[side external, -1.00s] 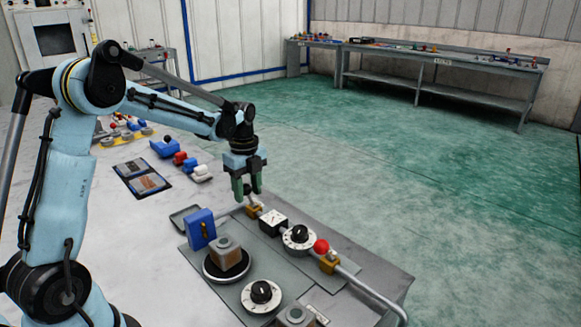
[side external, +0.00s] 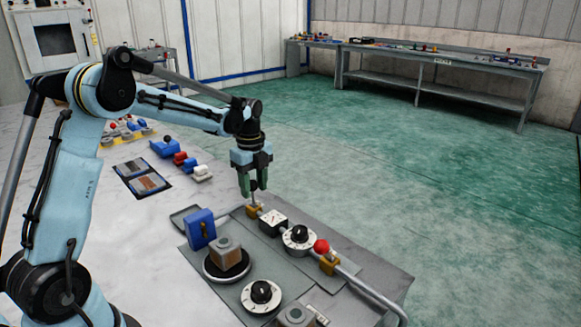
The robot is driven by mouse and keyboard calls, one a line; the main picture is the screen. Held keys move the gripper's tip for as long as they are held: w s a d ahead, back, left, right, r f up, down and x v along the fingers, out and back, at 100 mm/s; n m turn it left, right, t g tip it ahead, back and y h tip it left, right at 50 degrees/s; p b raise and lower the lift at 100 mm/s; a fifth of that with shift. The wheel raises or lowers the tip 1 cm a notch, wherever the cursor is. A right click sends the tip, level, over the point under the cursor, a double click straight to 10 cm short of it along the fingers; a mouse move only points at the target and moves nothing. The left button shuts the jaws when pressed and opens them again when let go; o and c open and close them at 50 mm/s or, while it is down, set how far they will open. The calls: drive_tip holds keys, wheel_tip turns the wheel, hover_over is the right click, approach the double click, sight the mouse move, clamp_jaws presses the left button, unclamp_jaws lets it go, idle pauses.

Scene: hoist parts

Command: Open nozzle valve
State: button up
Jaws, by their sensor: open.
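My gripper (side external: 254,192) is open and points down over the pipe end of the grey panel (side external: 212,262). A small brass valve block (side external: 254,210) sits on the pipe just below the fingers. A thin upright stem or lever rises from it to the fingertips; I cannot tell whether it stands between them or touches them. A second brass block (side external: 329,267) with a red ball knob (side external: 321,246) sits further along the pipe (side external: 372,293). No label shows which of these is the nozzle valve.
A white gauge box (side external: 273,222) and a black dial (side external: 299,238) stand close to the right of my gripper. A blue block (side external: 201,228), a brown block on a round plate (side external: 227,252) and another dial (side external: 261,294) are nearer. Small blue, red and white parts lie behind left.

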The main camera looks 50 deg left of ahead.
drive_tip(key=shift+w+f, duration=0.25)
drive_tip(key=shift+w, duration=0.8)
drive_tip(key=shift+o, duration=0.6)
wheel_tip(320, 180, up, 8)
drive_tip(key=shift+s, duration=0.25)
drive_tip(key=s+d+r+n+t, duration=0.4)
drive_tip(key=s+d+n, duration=0.4)
drive_tip(key=d+n, duration=0.15)
drive_tip(key=s+d+f+n+t, duration=0.3)
drive_tip(key=s+d+f+n, duration=0.2)
drive_tip(key=s+n, duration=0.3)
drive_tip(key=shift+s+d, duration=0.35)
drive_tip(key=shift+d, duration=0.15)
